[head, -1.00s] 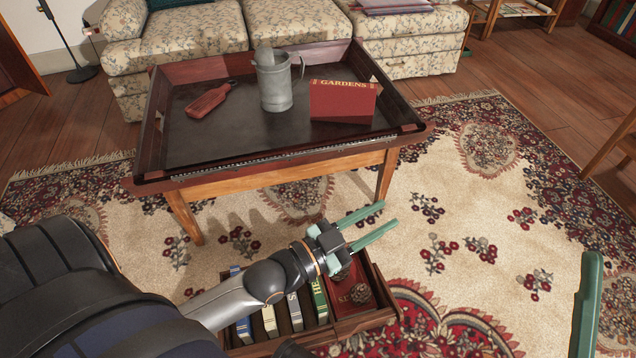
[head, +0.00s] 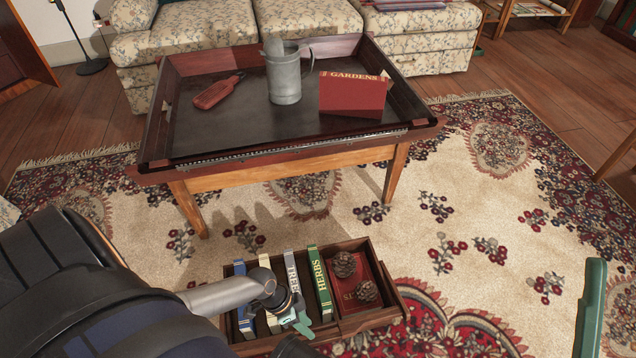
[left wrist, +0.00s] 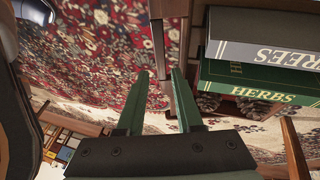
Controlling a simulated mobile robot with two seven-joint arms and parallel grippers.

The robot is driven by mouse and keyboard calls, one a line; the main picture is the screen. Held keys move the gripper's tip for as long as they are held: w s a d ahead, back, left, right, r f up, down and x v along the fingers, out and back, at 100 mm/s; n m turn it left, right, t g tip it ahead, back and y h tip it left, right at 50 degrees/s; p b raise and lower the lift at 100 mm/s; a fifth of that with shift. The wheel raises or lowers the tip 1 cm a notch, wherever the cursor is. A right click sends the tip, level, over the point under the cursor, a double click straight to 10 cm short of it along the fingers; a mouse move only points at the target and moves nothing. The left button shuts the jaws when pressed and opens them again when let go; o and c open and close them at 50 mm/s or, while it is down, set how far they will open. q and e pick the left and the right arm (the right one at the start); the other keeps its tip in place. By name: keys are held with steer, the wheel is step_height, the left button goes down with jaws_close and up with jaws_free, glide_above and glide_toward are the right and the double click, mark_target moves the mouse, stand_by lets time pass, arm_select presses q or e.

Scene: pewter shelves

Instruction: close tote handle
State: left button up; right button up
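The tote is a dark wooden box (head: 392,277) on the rug, holding upright books, a flat red book and two pine cones. My left gripper (head: 302,322) is low at the tote's near side, pointing down and partly hidden by my arm. In the left wrist view its green fingers (left wrist: 160,85) are open. A thin bar (left wrist: 158,45), perhaps the tote's handle, shows between and beyond the fingertips, beside the tote's wall (left wrist: 196,45). I cannot tell if the fingers touch it. One green finger of my right gripper (head: 590,310) shows at the right edge.
A tray-topped table (head: 290,165) stands behind the tote, bearing a metal pitcher (head: 284,80), a red Gardens book (head: 352,97) and a red tag-like object (head: 215,94). A floral sofa (head: 305,22) is farther back. The rug right of the tote is open.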

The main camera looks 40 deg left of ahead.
arm_select(q)
steer(key=b+x, duration=0.3)
steer(key=x, duration=0.4)
steer(key=shift+w, duration=0.1)
arm_select(e)
steer(key=f, duration=0.4)
steer(key=shift+w+a+f, duration=0.1)
steer(key=shift+a+f, duration=0.2)
steer(key=shift+f, duration=0.05)
arm_select(q)
jaws_close()
stand_by(0.5)
